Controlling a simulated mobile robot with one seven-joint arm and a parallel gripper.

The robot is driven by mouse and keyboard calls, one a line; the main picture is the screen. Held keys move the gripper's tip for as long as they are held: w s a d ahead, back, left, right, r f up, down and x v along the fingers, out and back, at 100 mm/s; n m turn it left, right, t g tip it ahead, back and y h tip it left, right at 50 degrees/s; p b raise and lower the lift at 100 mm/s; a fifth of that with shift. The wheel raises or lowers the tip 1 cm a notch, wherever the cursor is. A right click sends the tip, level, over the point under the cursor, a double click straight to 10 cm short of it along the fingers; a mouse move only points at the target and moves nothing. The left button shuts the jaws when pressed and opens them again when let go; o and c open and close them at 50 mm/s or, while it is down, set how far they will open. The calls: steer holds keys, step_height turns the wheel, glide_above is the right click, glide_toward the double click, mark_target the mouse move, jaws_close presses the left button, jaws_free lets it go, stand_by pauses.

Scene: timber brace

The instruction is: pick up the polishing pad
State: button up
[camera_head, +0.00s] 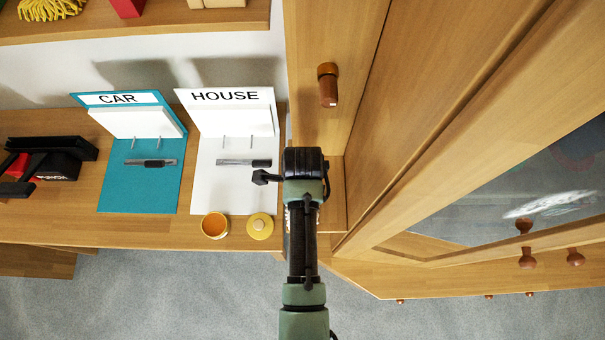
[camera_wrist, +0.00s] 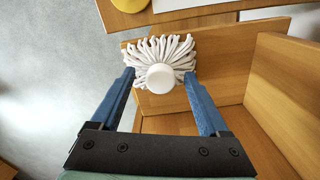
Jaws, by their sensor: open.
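What looks like the polishing pad (camera_wrist: 161,78) is a round tuft of white strands with a round white knob, seen in the wrist view at upper middle. It lies at the edge of a wooden surface, over or against a wooden panel; the exact contact cannot be told. My gripper (camera_wrist: 159,75) is open, with its two blue fingers on either side of the pad. No grip on the pad shows. In the head view my arm hides the pad, and my fingers are not seen there.
An orange-filled tin (camera_head: 215,226) and a yellow lid (camera_head: 260,227) stand at the bench's front edge. CAR (camera_head: 140,190) and HOUSE (camera_head: 225,190) boards stand behind. A wooden cabinet (camera_head: 470,150) with a glass door closes the right side.

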steer(key=shift+f, duration=0.35)
jaws_close()
step_height(320, 180, up, 10)
steer(key=shift+r, duration=0.1)
stand_by(0.6)
